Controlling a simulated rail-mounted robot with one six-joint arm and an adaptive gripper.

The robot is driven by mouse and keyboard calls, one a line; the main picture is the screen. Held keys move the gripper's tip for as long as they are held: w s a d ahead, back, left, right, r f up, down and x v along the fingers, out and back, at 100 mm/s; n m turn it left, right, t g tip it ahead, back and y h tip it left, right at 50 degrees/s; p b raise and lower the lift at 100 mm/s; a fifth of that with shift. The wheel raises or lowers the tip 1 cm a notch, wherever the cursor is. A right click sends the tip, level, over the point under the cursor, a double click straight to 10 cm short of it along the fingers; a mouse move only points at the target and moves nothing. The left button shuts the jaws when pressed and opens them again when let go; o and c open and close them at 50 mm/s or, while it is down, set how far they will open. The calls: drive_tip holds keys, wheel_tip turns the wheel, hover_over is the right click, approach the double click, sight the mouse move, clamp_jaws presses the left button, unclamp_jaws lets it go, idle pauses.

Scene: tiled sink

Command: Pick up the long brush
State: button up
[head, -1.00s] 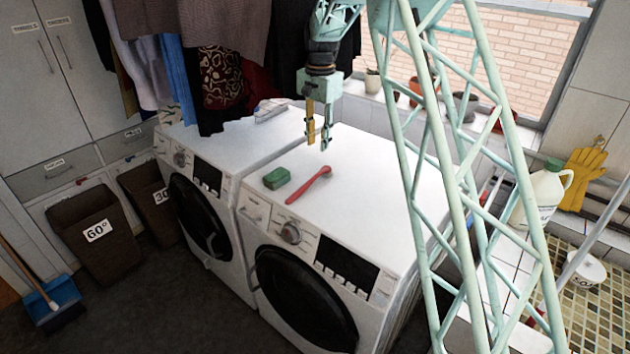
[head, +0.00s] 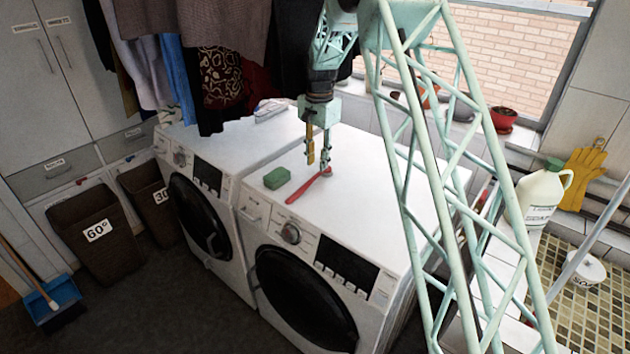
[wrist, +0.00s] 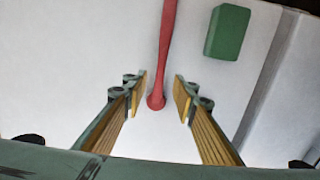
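The long brush is probably the red long-handled thing (head: 306,188) lying on top of the right-hand washing machine (head: 362,205). In the wrist view its red handle (wrist: 166,50) runs from the top edge down to a rounded end between my finger tips. My gripper (head: 318,168) is open above that end, one finger on each side, and holds nothing. Its wooden-faced fingers (wrist: 159,92) stand apart from the handle. I cannot tell the exact height gap. The thing's other end is cut off in the wrist view.
A green block (head: 277,178) lies just left of the red thing; it also shows in the wrist view (wrist: 227,32). An iron-like object (head: 270,108) rests on the left machine. Hanging clothes (head: 215,60) are behind left. The machine top at right is clear.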

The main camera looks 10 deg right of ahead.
sight(317, 175)
drive_tip(key=shift+f, duration=0.15)
drive_tip(key=shift+f, duration=2.55)
clamp_jaws()
